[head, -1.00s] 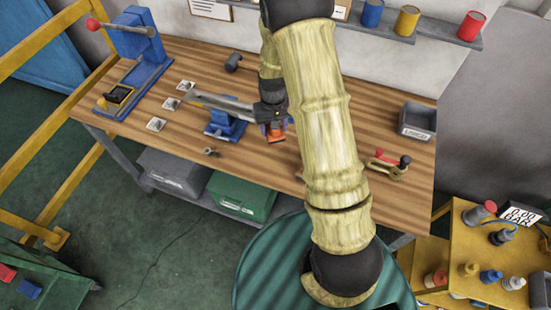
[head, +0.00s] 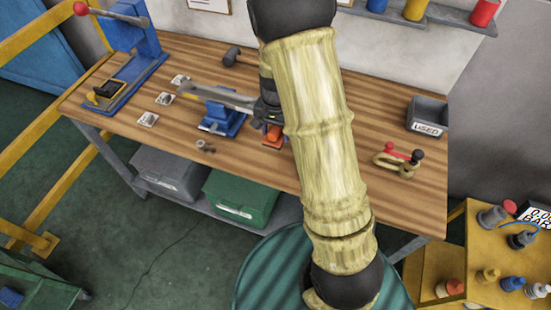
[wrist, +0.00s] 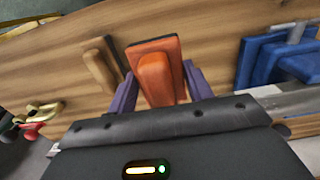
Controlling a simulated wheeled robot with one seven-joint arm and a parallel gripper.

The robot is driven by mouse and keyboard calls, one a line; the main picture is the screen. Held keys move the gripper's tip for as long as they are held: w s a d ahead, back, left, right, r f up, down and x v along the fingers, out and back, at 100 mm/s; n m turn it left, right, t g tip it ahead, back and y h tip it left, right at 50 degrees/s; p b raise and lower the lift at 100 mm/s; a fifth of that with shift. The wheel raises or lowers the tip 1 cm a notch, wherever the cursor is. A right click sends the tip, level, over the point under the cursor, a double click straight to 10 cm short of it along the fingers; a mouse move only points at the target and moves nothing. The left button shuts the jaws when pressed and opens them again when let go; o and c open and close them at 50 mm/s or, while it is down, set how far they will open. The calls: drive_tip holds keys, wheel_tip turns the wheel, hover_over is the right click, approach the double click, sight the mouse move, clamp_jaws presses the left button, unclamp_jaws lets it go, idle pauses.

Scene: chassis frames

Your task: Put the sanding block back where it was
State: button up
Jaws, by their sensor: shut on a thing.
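The orange sanding block (wrist: 157,75) sits between the two purple fingers of my gripper (wrist: 158,72) in the wrist view. The fingers are shut on its sides. In the head view the block (head: 272,136) shows as a small orange patch low over the workbench (head: 350,190), just right of the blue vise (head: 221,119). My gripper (head: 260,124) is partly hidden there by my arm. I cannot tell whether the block touches the bench top.
A brown, dark-edged block-like piece (wrist: 99,66) lies close left of the sanding block in the wrist view. A long grey bar (head: 215,96) lies over the vise. A toggle clamp (head: 398,161) and a grey "USED" bin (head: 427,117) stand to the right.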

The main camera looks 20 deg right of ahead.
drive_tip(key=shift+f, duration=0.1)
hover_over(276, 157)
wheel_tip(276, 157, down, 6)
drive_tip(key=shift+r+p, duration=0.15)
drive_tip(key=shift+p, duration=0.15)
drive_tip(key=shift+f+p, duration=0.3)
drive_tip(key=shift+f, duration=1.75)
drive_tip(key=shift+f, duration=0.1)
drive_tip(key=shift+f, duration=0.15)
drive_tip(key=o, duration=1)
drive_tip(key=shift+a, duration=0.1)
